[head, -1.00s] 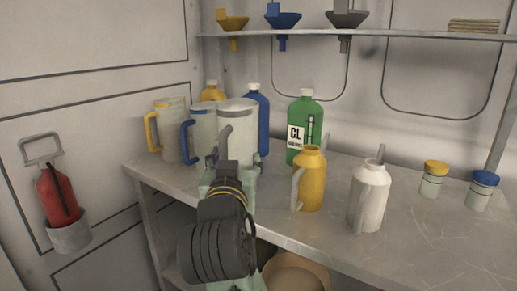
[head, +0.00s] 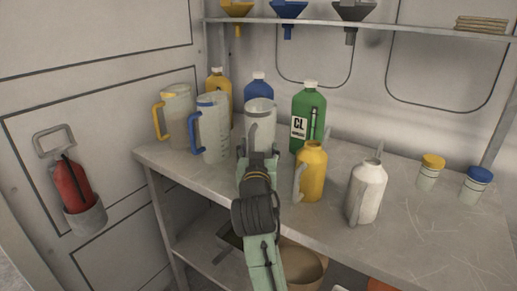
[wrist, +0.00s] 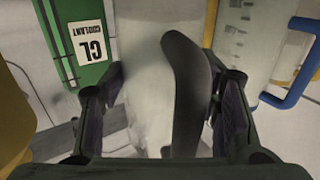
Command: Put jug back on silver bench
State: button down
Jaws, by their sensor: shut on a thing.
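The jug with a grey handle (head: 260,116) is translucent and stands upright over the back part of the silver bench (head: 330,222). My gripper (head: 258,158) is shut on it from the front, at its handle side. In the wrist view the jug's pale body (wrist: 145,85) and dark handle lie between the two fingers of my gripper (wrist: 168,85). The jug is between the blue-handled jug (head: 213,130) and the green coolant bottle (head: 308,108). Its base is hidden behind my gripper, so I cannot tell whether it touches the bench.
A yellow-handled jug (head: 178,115) stands at the left. A blue bottle (head: 258,87) and a yellow bottle (head: 217,90) are behind. A yellow can (head: 311,172) and a white can (head: 367,192) stand right of my arm. Funnels hang from the shelf (head: 420,30) above.

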jog(key=shift+f, duration=0.15)
jog(key=shift+f, duration=0.15)
jog(key=c, duration=0.6)
grip_release()
jog(key=shift+r, duration=0.25)
jog(key=s+b, duration=0.1)
jog(key=s, duration=0.1)
jog(key=s+b, duration=0.1)
jog(key=s, duration=0.1)
jog(key=s+b, duration=0.1)
jog(key=s, duration=0.1)
jog(key=shift+s+a+f+b, duration=0.25)
jog(key=shift+s+f+b, duration=0.05)
jog(key=shift+s+f, duration=0.1)
jog(key=s+b, duration=0.2)
jog(key=b, duration=0.2)
jog(key=shift+s, duration=0.1)
jog(key=s+b, duration=0.1)
jog(key=b, duration=0.3)
jog(key=shift+s+a, duration=0.1)
jog(key=shift+s, duration=0.1)
jog(key=b, duration=0.1)
jog(key=s+b, duration=0.1)
jog(key=b, duration=0.1)
jog(key=shift+s+r, duration=0.3)
